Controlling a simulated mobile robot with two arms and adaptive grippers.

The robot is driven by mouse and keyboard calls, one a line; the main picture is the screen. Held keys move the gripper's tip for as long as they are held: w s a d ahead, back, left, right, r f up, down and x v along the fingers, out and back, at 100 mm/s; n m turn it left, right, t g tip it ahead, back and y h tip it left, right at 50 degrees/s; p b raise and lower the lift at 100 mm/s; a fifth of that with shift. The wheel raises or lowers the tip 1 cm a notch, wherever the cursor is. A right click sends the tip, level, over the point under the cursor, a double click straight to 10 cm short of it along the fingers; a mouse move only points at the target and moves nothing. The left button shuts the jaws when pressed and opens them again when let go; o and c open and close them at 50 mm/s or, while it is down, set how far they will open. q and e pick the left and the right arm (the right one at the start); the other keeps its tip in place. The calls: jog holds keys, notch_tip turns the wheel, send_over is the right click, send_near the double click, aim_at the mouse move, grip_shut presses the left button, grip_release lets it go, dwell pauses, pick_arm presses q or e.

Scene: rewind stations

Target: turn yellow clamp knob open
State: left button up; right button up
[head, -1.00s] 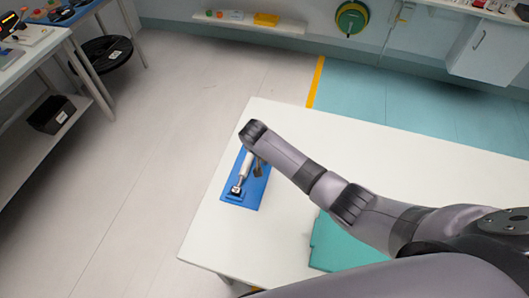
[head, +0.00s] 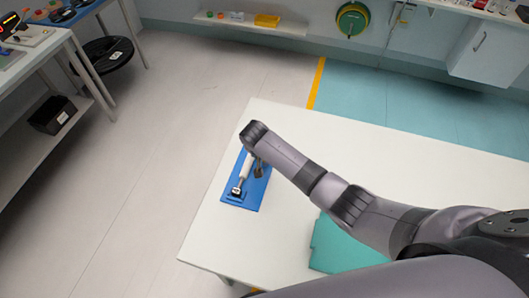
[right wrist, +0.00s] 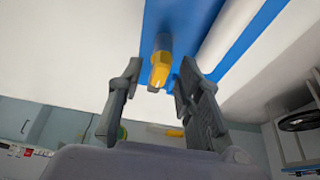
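The yellow clamp knob (right wrist: 160,70) shows in the right wrist view, hanging from a grey collar by the blue plate (right wrist: 208,30). In the head view the blue plate (head: 243,200) lies on the white table with a white rod-shaped part (head: 246,167) on it, and the knob is hidden by my arm. My right gripper (right wrist: 161,80) is open, one finger on each side of the knob, with visible gaps. In the head view only a small dark part of my right gripper (head: 259,171) shows beneath the wrist. My left gripper is not in view.
The white table (head: 420,150) is mostly clear beyond my arm. A teal mat (head: 340,248) lies partly under my arm.

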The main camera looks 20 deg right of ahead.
jog(key=v, duration=1.2)
